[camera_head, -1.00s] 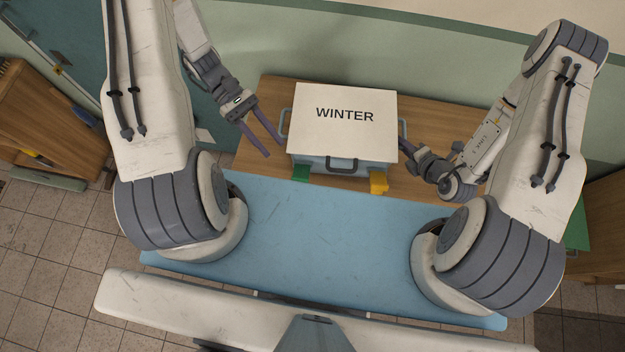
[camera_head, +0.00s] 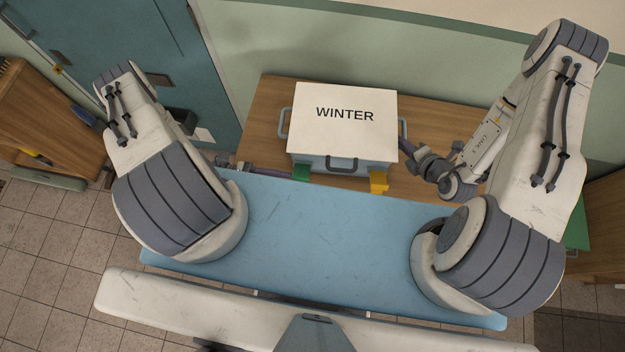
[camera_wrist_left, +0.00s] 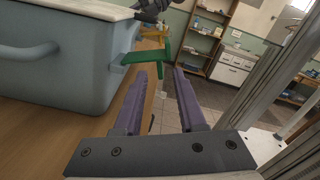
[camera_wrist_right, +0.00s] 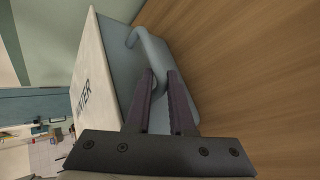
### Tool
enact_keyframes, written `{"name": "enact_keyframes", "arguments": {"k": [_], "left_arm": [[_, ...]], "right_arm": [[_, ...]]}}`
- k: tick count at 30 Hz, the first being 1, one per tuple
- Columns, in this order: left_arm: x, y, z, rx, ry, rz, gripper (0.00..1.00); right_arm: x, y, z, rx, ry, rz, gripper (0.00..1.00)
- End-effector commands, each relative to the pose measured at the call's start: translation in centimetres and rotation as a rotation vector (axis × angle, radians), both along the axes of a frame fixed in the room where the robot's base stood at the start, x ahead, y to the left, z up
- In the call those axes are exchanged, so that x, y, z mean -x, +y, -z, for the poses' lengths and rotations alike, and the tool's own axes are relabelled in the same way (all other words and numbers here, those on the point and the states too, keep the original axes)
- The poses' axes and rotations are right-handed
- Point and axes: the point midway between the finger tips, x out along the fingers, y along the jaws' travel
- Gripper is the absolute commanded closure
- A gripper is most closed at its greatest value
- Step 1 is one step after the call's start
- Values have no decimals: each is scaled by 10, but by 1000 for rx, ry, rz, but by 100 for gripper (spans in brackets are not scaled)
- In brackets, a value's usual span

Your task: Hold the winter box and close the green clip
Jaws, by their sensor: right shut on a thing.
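The pale box with a white lid marked WINTER (camera_head: 345,115) stands on the wooden table, lid down. The green clip (camera_head: 301,173) sticks out from the left of its front side; in the left wrist view the green clip (camera_wrist_left: 148,57) juts outward. A yellow clip (camera_head: 379,182) sticks out at the front right. My left gripper (camera_wrist_left: 159,72) is open and empty beside the box's front left corner, pointing towards the green clip, apart from it. My right gripper (camera_wrist_right: 160,75) is shut on the box's right-hand handle (camera_wrist_right: 153,46).
A blue surface (camera_head: 320,240) lies in front of the wooden table (camera_head: 262,110) and is clear. The box's left handle (camera_head: 283,123) is free, near my left gripper. A green wall stands behind the table.

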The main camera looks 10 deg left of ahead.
Motion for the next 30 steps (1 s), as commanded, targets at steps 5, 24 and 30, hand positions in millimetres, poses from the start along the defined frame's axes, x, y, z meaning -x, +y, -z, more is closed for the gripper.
{"name": "enact_keyframes", "arguments": {"k": [5, 24, 30], "left_arm": [[-2, -40, 0, 2, 2, 9, 60], [-7, -87, 0, -1, -2, 1, 60], [-7, -87, 0, -1, -2, 1, 100]], "right_arm": [[1, 0, 2, 1, 5, -1, 100], [1, 0, 2, 1, 6, 0, 100], [1, 0, 2, 1, 6, 0, 100]]}}
